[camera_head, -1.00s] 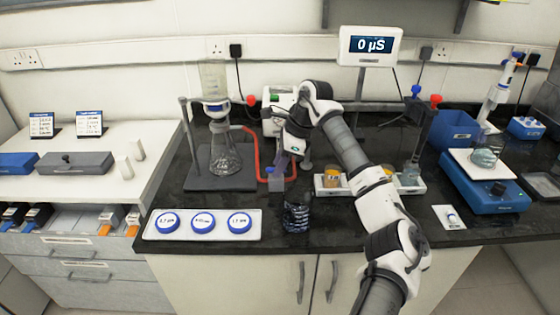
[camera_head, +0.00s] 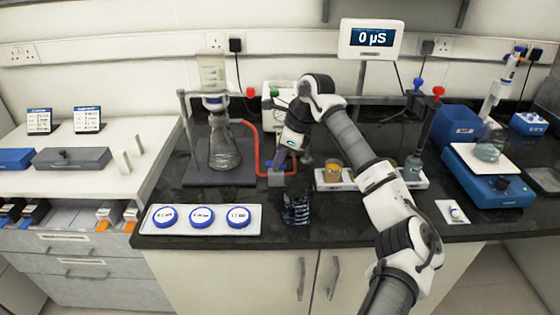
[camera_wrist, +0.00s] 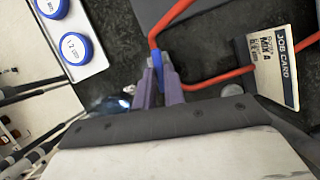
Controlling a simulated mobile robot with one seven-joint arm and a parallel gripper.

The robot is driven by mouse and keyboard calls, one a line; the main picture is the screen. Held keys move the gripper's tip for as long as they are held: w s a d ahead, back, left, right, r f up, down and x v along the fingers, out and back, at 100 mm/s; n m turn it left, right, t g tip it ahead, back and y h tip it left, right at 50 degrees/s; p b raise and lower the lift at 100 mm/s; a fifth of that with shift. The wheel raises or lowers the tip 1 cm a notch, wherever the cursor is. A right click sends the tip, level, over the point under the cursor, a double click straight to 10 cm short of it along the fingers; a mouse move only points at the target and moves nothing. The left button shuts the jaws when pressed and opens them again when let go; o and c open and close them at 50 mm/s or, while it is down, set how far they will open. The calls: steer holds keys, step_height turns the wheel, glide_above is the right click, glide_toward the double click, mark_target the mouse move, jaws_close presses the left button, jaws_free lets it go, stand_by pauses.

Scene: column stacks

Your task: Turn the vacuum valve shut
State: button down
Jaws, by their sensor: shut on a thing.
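The vacuum valve (camera_head: 276,178) is a small grey block on the bench, set in the red tubing right of the flask. Its blue handle (camera_wrist: 157,70) shows in the wrist view between the purple fingers. My gripper (camera_wrist: 161,68) is shut on this handle, with the red tube (camera_wrist: 153,30) passing close by. In the head view my gripper (camera_head: 284,158) is over the valve and hides much of it. The handle's exact angle to the tube is hard to tell.
A flask (camera_head: 223,152) with a funnel stands on a grey base to the left. A white tray (camera_head: 250,226) with blue-rimmed dishes lies in front. A dark rack (camera_head: 296,208) stands close to the valve. A job card (camera_wrist: 272,65) is beside the tubing.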

steer(key=m+b, duration=0.1)
steer(key=m+t+b, duration=0.1)
steer(key=m+b, duration=0.1)
steer(key=shift+s+f+m+h+b, duration=0.15)
steer(key=shift+f+m+h+b, duration=0.1)
steer(key=shift+m+h+b, duration=0.1)
steer(key=m+t+b, duration=0.1)
steer(key=m+b, duration=0.1)
steer(key=m+h+b, duration=0.1)
steer(key=m+b, duration=0.1)
steer(key=shift+s+a+m+t, duration=0.15)
steer(key=shift+a+m+t, duration=0.1)
steer(key=shift+t, duration=0.15)
steer(key=m+b, duration=0.2)
steer(key=m+h+b, duration=0.1)
steer(key=m+b, duration=0.1)
steer(key=shift+s+a+r+t+h, duration=0.15)
steer(key=shift+t+h, duration=0.1)
steer(key=shift+t, duration=0.15)
steer(key=shift+a+r+m+h+b, duration=0.15)
steer(key=shift+m+h+b, duration=0.45)
steer(key=shift+m+b, duration=0.95)
steer(key=shift+m, duration=0.45)
steer(key=c, duration=1.5)
jaws_free()
